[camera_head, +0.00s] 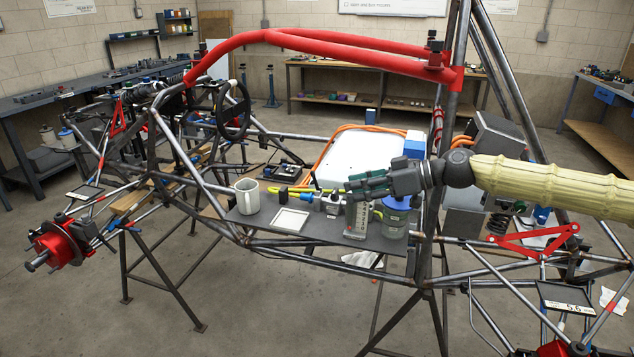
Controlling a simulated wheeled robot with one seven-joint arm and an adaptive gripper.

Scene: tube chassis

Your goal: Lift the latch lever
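A red padded bar (330,46) runs across the top of the tube chassis. A small dark latch-like fitting (434,52) sits at its right end; I cannot tell for sure whether this is the latch lever. My gripper (352,186) reaches in from the right, its fingers pointing left, above the dark shelf (330,238) on the chassis. It is well below the red bar and apart from the fitting. The fingers are seen side-on and small, so their opening and anything between them cannot be made out.
The shelf carries a white mug (247,196), a white tray (291,219), a small metal device (332,204), a grey upright piece (357,220) and a blue-lidded jar (396,216). A white box (358,158) with orange cables stands behind. An upright post (452,110) rises near the fitting.

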